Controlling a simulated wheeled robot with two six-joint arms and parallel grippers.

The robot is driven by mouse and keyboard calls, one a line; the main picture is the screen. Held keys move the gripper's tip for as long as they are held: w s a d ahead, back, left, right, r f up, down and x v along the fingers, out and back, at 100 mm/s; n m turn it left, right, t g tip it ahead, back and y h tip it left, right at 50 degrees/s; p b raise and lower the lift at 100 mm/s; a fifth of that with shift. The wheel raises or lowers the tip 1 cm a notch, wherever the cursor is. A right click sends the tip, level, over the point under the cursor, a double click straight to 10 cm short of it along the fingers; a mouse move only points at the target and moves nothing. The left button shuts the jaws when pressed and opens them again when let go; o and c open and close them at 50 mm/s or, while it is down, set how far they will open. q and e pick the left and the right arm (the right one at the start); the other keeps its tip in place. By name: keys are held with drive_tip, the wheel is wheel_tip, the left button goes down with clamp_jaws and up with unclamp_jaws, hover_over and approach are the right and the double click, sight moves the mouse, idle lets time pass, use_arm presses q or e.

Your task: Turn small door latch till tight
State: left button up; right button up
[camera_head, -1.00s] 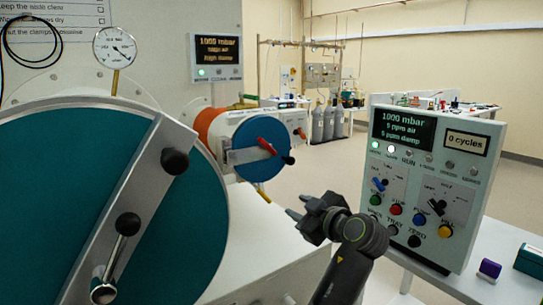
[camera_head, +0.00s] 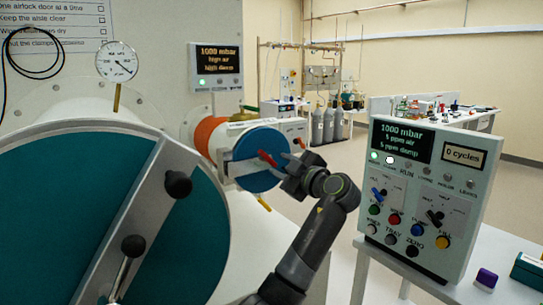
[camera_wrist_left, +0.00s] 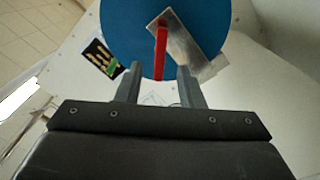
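The small round blue door (camera_head: 256,177) closes the end of a white and orange cylinder in the middle of the head view. Its red latch handle (camera_head: 267,158) lies slanted across a silver bar on the door face. My left gripper (camera_head: 289,167) is just right of the handle, at the door's edge. In the left wrist view the two fingers (camera_wrist_left: 159,88) are apart with nothing held. The red handle (camera_wrist_left: 160,50) points down toward the gap between them, in front of the slanted silver bar (camera_wrist_left: 188,48). Whether a finger touches the handle cannot be told. My right gripper is not in view.
A large teal door (camera_head: 70,215) with a silver bar and black knobs fills the left. A control panel (camera_head: 425,195) with buttons and switches stands at the right on a white table. A gauge (camera_head: 117,61) and a display (camera_head: 216,61) are behind the doors.

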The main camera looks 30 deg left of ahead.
sight(270, 160)
use_arm(q)
drive_tip(key=p+x, duration=0.1)
drive_tip(key=x, duration=0.4)
drive_tip(key=shift+w+a, duration=0.1)
drive_tip(key=shift+a, duration=0.1)
clamp_jaws()
